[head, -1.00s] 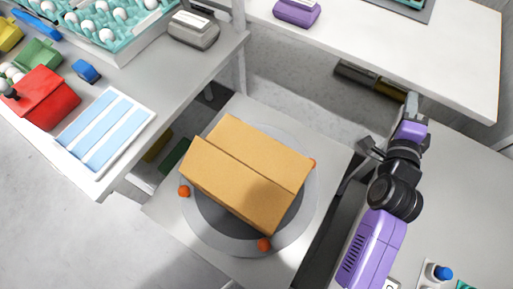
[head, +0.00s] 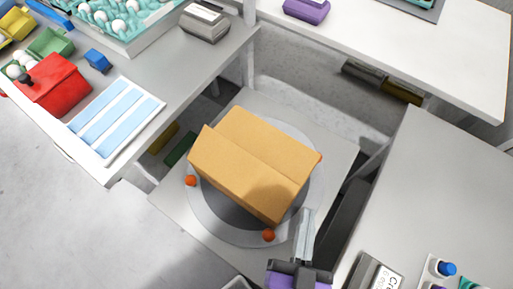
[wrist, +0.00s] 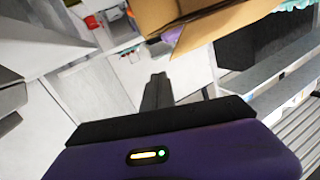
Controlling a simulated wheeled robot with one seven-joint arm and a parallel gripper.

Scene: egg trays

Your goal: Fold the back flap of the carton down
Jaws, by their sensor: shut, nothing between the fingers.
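The brown cardboard carton (head: 235,178) sits on a round grey turntable. Its top shows two broad panels meeting along a slanting line, with a step at the left end. From above I cannot tell how far each flap is folded. In the wrist view, the carton (wrist: 150,14) shows at the top, cut off by the frame, with a flap (wrist: 222,26) sticking outward at an angle. My gripper (head: 305,226) is at the carton's lower right, just beside it in the picture, with its fingers together and empty. The fingers also show in the wrist view (wrist: 157,84).
The turntable (head: 222,212) has small orange knobs (head: 269,235) around its rim. A table with a red box (head: 55,88) and a blue-striped tray (head: 115,118) is at left. A grey table (head: 440,180) stands at right, and a white one (head: 420,50) behind.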

